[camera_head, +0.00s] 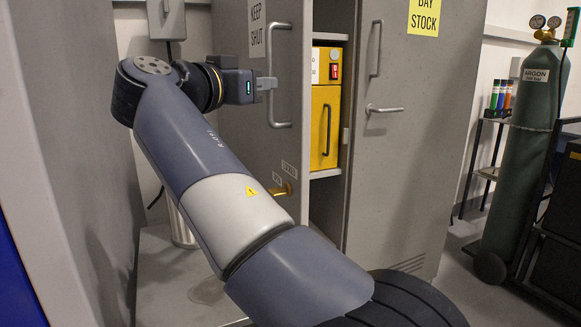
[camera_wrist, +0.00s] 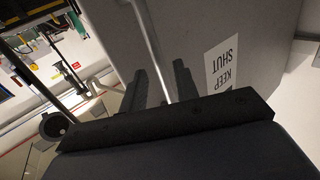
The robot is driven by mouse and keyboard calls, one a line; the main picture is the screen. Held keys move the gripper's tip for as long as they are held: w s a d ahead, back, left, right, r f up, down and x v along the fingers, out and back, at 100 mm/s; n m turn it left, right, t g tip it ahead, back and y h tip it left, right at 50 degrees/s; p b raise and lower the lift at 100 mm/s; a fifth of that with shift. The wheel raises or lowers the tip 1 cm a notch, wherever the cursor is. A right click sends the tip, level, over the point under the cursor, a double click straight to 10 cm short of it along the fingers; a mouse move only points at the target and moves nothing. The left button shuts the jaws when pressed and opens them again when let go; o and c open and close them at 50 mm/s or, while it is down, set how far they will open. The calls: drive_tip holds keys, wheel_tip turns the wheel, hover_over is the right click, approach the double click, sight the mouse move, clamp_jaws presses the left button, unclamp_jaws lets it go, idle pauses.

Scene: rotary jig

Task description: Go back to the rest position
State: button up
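My gripper (camera_head: 267,84) is at the grey bar handle (camera_head: 271,108) of the cabinet door (camera_head: 240,130) marked KEEP SHUT. In the wrist view my gripper's two dark fingers (camera_wrist: 160,70) stand apart, with the handle bar (camera_wrist: 146,30) running between them. The fingers look open; I cannot tell whether either touches the bar. The door stands open, showing a shelf with a yellow box (camera_head: 323,112) that has a dark handle. My arm reaches up from the lower right to the upper left.
The other cabinet door (camera_head: 405,150), marked BAY STOCK, is at the right of the opening. A grey wall or panel (camera_head: 75,130) stands close on the left. A green argon cylinder (camera_head: 525,150) and a small rack (camera_head: 485,172) are at the far right.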

sight(273, 122)
drive_tip(key=x, duration=0.4)
drive_tip(key=shift+w+d, duration=0.1)
drive_tip(key=shift+d, duration=0.15)
